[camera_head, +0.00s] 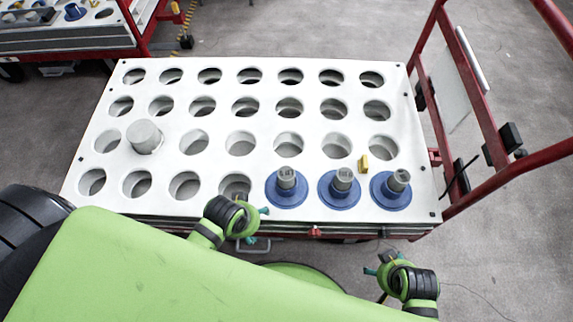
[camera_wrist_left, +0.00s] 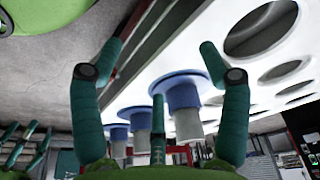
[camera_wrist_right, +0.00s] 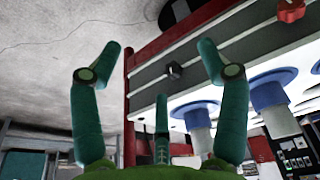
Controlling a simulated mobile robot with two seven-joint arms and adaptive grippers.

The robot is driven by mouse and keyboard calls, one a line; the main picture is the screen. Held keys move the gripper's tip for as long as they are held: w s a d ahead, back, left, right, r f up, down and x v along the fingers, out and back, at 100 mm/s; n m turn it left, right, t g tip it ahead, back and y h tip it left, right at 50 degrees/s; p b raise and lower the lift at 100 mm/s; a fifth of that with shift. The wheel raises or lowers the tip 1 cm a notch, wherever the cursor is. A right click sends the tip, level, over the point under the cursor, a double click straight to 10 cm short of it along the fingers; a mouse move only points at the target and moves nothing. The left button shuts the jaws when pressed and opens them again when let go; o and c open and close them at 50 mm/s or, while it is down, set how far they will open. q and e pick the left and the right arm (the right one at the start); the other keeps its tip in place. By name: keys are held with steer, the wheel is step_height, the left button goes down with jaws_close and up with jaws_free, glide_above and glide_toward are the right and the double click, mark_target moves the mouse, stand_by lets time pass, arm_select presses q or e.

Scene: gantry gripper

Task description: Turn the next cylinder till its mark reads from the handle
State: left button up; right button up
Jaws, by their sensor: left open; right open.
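Three cylinders with blue flanges and grey tops stand in the front row of the white board (camera_head: 215,122): the left one (camera_head: 286,182), the middle one (camera_head: 341,183) and the right one (camera_head: 396,186). Dark marks show on their tops, too small to read. The red handle frame (camera_head: 478,85) rises at the board's right end. My left gripper (camera_head: 258,222) is open and empty at the front edge, left of the left cylinder; its spread fingers show in the left wrist view (camera_wrist_left: 160,58). My right gripper (camera_head: 377,266) is open and empty, in front of the board, below the right cylinder.
A plain grey cylinder (camera_head: 145,137) stands in the board's third row from the back. Most other holes are empty. Another red cart (camera_head: 137,28) is at the upper left. Grey floor surrounds the board.

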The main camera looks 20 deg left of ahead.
arm_select(q)
steer(key=w+d+r+h+b, duration=0.2)
steer(key=w+d+r+b, duration=0.15)
steer(key=d+r, duration=0.2)
step_height(320, 180, up, 4)
steer(key=r+n+g+y, duration=0.1)
steer(key=n+g+y, duration=0.2)
steer(key=n, duration=0.1)
glide_above(286, 172)
steer(key=shift+s+d+f, duration=0.1)
steer(key=shift+f, duration=0.15)
steer(key=shift+f+b, duration=0.3)
step_height(286, 172, down, 6)
steer(key=shift+r+b, duration=0.25)
steer(key=shift+b, duration=0.6)
steer(key=shift+f, duration=0.45)
arm_select(e)
step_height(286, 172, down, 18)
steer(key=s, duration=0.2)
steer(key=shift+s+d+f, duration=0.25)
steer(key=shift+d, duration=0.05)
